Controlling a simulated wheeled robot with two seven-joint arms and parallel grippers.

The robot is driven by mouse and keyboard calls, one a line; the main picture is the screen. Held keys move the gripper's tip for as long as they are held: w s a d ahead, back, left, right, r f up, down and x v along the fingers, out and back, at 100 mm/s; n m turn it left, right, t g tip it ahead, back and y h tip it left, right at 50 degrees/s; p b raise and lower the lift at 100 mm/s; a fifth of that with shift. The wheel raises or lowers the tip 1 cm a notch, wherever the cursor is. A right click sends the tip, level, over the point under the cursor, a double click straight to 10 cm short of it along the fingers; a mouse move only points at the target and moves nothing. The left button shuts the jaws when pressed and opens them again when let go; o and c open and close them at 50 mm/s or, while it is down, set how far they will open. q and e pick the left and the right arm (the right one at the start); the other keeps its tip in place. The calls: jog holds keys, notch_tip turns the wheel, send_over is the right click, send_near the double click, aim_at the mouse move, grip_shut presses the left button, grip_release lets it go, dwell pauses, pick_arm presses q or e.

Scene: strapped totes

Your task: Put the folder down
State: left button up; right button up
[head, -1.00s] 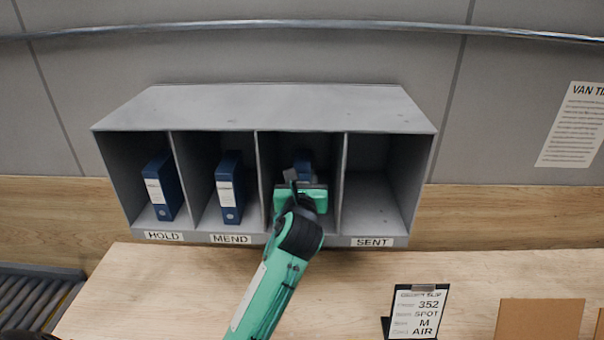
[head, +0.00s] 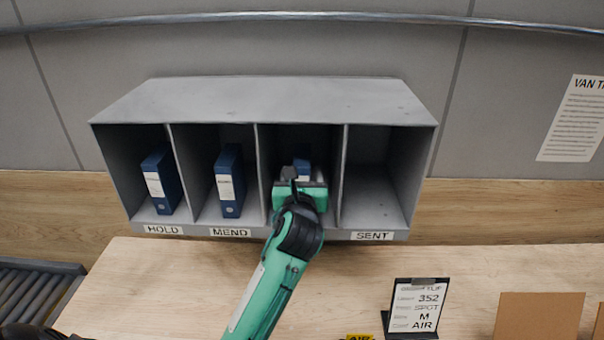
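A grey shelf unit (head: 268,98) has four open compartments. A blue folder (head: 302,164) stands in the third compartment from the left, with a bit of its pale label showing. My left gripper (head: 297,180) is at the mouth of that compartment, directly in front of this folder, and hides its lower part. The fingers are mostly hidden by the gripper body, so I cannot tell whether they are shut on the folder or open. My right gripper is not in view.
Blue folders stand in the HOLD compartment (head: 161,180) and the MEND compartment (head: 230,181). The SENT compartment (head: 372,205) is empty. My arm covers the third label. A slip stand (head: 416,306) and a cardboard box (head: 538,315) are on the wooden counter (head: 150,285). Rollers (head: 35,290) lie at left.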

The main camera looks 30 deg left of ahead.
pick_arm(q)
jog(key=b+v, duration=0.2)
jog(key=v, duration=0.8)
jog(key=shift+s+d, duration=0.1)
jog(key=shift+s, duration=0.05)
